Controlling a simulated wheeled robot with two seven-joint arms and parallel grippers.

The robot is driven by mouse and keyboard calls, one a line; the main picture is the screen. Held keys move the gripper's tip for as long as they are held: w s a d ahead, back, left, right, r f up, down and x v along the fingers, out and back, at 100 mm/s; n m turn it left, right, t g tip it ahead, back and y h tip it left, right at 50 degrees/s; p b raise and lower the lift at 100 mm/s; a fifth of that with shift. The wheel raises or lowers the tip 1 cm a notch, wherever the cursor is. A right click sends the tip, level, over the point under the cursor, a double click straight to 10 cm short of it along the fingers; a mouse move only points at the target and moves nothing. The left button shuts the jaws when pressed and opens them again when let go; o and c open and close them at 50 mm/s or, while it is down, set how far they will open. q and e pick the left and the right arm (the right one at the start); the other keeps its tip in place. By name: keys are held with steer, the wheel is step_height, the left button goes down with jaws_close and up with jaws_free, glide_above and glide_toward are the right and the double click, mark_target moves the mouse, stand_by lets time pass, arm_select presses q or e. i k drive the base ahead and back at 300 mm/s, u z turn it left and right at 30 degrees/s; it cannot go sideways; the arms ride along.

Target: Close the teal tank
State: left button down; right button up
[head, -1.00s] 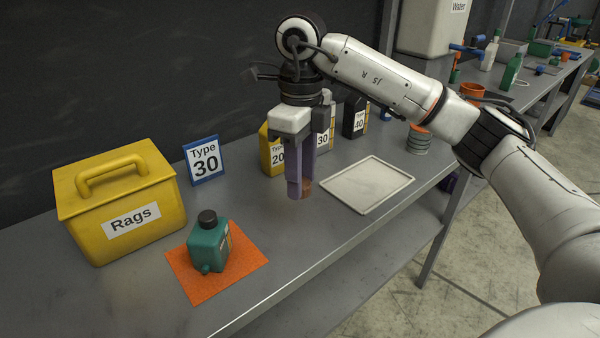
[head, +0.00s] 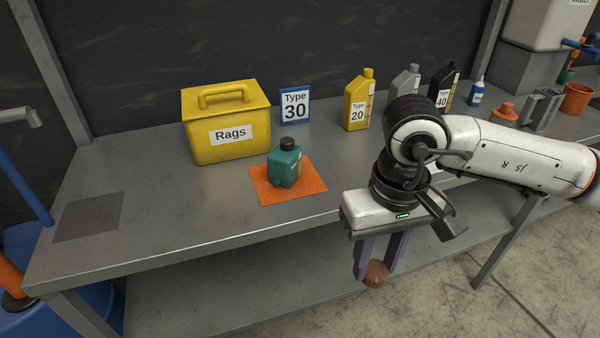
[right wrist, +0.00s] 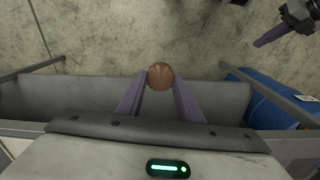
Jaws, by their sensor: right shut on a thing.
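The teal tank (head: 285,168), a small container with a black cap (head: 288,144) on top and a small spout low on its left side, stands upright on an orange mat (head: 310,188). My right gripper (head: 375,274) is in front of the bench edge, to the right of and nearer than the tank. It is shut on a round copper-brown piece (right wrist: 160,76), which shows between the fingertips in the right wrist view. A dark gripper with a purple finger, seemingly my left (right wrist: 275,32), shows at that view's top right; its jaw opening is unclear.
A yellow Rags box (head: 226,140) and a Type 30 sign (head: 294,106) stand behind the tank. Yellow, grey and black bottles stand at the back right. A dark grey patch (head: 88,217) lies at the left. The bench between patch and mat is clear.

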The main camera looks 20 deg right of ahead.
mark_target(284, 161)
steer(key=u, duration=2.65)
steer(key=k, duration=1.45)
steer(key=z, duration=1.95)
steer(key=i, duration=0.5)
steer(key=u, duration=0.05)
